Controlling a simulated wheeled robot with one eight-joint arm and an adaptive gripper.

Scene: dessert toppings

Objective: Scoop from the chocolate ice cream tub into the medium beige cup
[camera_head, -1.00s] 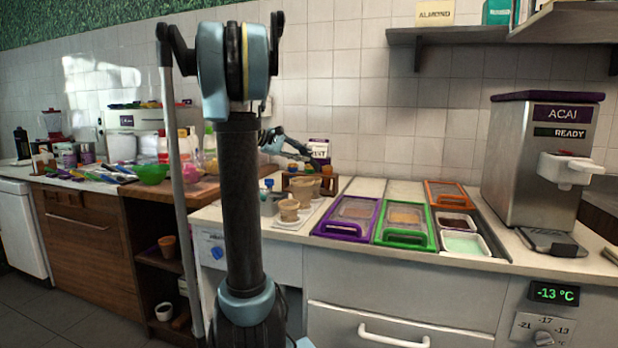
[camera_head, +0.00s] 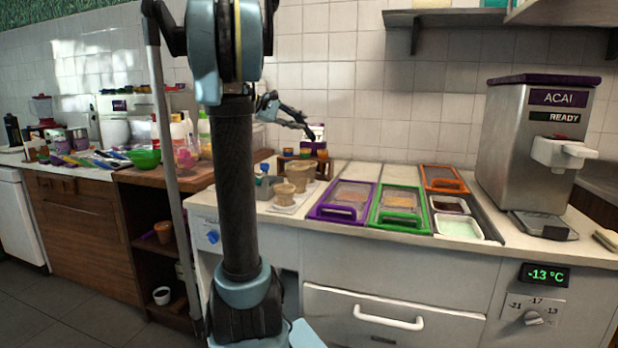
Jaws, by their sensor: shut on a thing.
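My gripper (camera_head: 309,133) is small and far off, at the end of my dark, bent arm above the back of the counter. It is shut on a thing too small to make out. Beige cups stand below it on the counter: a small cup (camera_head: 284,194) in front and a larger cup (camera_head: 299,175) behind, with another beige cup partly hidden there. Which one is medium is hard to tell. A dark brown open tub (camera_head: 450,205), which looks like chocolate, is set in the counter at right, well apart from my gripper.
A mint-green open tub (camera_head: 459,227) sits in front of the brown one. Purple (camera_head: 344,202), green (camera_head: 401,208) and orange (camera_head: 443,178) framed lids lie nearby. The acai machine (camera_head: 535,155) stands at right. My column hides part of the left counter.

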